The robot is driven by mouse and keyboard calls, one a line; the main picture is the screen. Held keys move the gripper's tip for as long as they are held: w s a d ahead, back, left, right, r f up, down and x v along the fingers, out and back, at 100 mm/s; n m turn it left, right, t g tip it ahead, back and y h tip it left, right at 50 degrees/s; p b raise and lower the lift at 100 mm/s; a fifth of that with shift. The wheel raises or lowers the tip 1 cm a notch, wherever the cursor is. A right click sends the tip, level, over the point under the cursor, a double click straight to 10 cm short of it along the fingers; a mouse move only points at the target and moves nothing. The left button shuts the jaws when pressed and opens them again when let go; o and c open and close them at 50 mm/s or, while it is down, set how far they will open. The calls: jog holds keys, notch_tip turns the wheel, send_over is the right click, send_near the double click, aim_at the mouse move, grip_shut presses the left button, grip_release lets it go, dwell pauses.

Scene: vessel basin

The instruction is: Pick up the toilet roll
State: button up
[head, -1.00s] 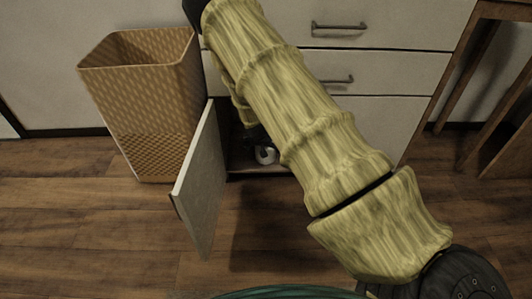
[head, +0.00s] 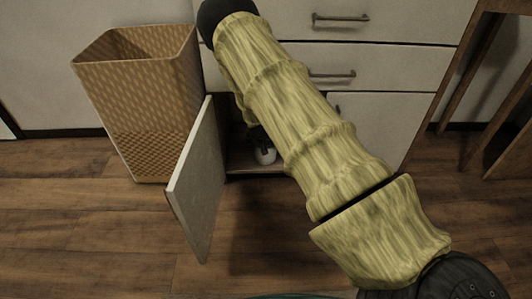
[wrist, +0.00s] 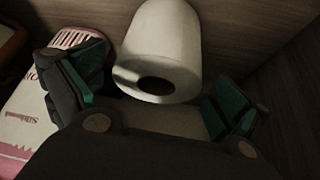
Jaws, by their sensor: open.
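The toilet roll (wrist: 165,45) is white and shows in the wrist view with its dark core hole facing my gripper. It also shows small in the head view (head: 265,156), inside the open cabinet. My gripper (wrist: 160,95) is open, with one green-padded finger on each side of the roll's near end. I cannot tell whether either finger touches it. In the head view my arm hides most of the gripper and part of the cabinet opening.
A pink and white package (wrist: 40,115) lies left of the roll in the wrist view. The cabinet door (head: 198,185) stands open at the left. A tan wicker basket (head: 140,100) is beyond it. Drawers (head: 385,68) are above, and the wooden floor in front is clear.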

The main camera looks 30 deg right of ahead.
jog(key=b+x, duration=0.2)
jog(key=x, duration=0.1)
jog(key=shift+d+f, duration=0.15)
jog(key=shift+f, duration=0.15)
jog(key=shift+r, duration=0.1)
jog(key=shift+c, duration=0.2)
jog(key=c, duration=0.8)
jog(key=shift+c, duration=0.2)
jog(key=shift+r, duration=0.15)
